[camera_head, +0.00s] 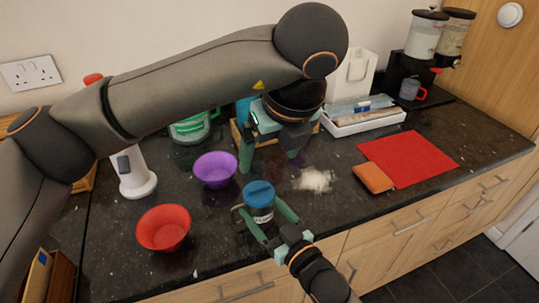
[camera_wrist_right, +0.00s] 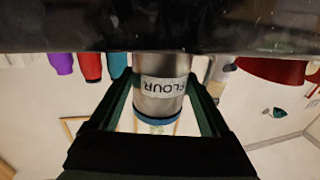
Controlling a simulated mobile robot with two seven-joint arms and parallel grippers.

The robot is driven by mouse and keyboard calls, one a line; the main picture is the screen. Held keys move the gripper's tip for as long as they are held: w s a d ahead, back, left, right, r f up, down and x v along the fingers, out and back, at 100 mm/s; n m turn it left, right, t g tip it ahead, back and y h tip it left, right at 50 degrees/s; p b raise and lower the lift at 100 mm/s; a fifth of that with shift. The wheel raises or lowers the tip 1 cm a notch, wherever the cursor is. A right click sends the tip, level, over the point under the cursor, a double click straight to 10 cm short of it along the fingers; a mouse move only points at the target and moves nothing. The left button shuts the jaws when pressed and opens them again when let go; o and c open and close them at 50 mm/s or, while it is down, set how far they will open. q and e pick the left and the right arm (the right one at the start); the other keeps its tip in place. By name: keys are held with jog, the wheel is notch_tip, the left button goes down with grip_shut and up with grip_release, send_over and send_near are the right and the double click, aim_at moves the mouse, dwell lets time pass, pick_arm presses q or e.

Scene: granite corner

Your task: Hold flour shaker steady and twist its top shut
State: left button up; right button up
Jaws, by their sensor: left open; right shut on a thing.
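The flour shaker (camera_head: 263,214) stands upright on the dark counter near its front edge, with a blue top (camera_head: 258,192) on it. My right gripper (camera_head: 260,211) is shut on the shaker's body, one finger on each side. In the right wrist view the shaker (camera_wrist_right: 158,98) appears upside down, its metal body labelled FLOUR, its blue top (camera_wrist_right: 158,119) lowest in the picture. My left gripper (camera_head: 270,158) is open and empty, pointing down above and slightly behind the shaker, apart from the top. I cannot tell how tightly the top sits.
A purple bowl (camera_head: 214,170) and a red bowl (camera_head: 163,228) stand left of the shaker. Spilled white powder (camera_head: 314,180) lies to its right, then an orange sponge-like block (camera_head: 373,178) and a red mat (camera_head: 415,158). A white tray (camera_head: 362,120) stands behind.

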jog(key=o, duration=1.4)
